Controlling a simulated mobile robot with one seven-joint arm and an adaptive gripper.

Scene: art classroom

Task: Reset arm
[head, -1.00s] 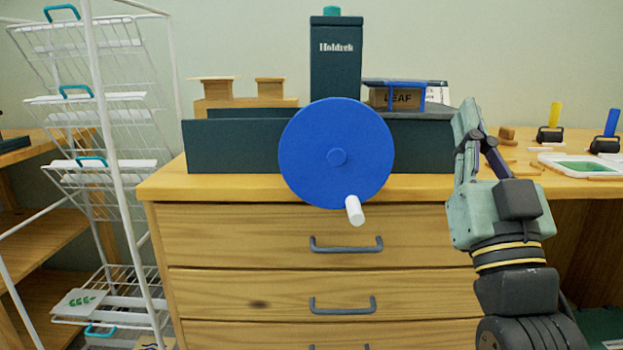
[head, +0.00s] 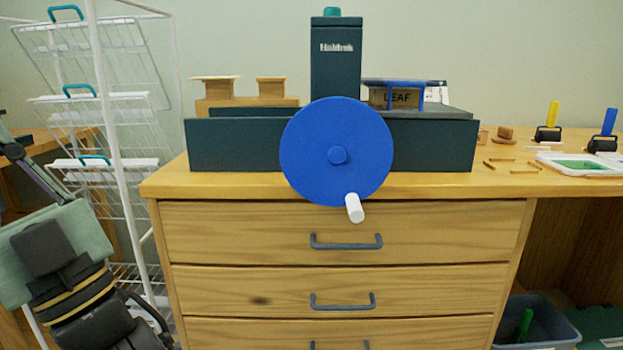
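My gripper (head: 12,150) is at the left edge of the head view, in front of the white wire rack and away from the desk. Its fingers point up and are partly cut off by the picture edge, so I cannot tell how far apart they are. I see nothing held in the part that shows. The blue crank wheel (head: 337,156) with its white handle (head: 354,208) stands at the front of a dark press (head: 233,146) on the desk. The handle points down and slightly right. Nothing of mine touches the wheel.
The white wire rack (head: 122,135) stands just behind my arm at the left. The wooden desk (head: 270,183) has several drawers, all shut. A bin (head: 540,325) is under the desk. The space before the drawers is clear.

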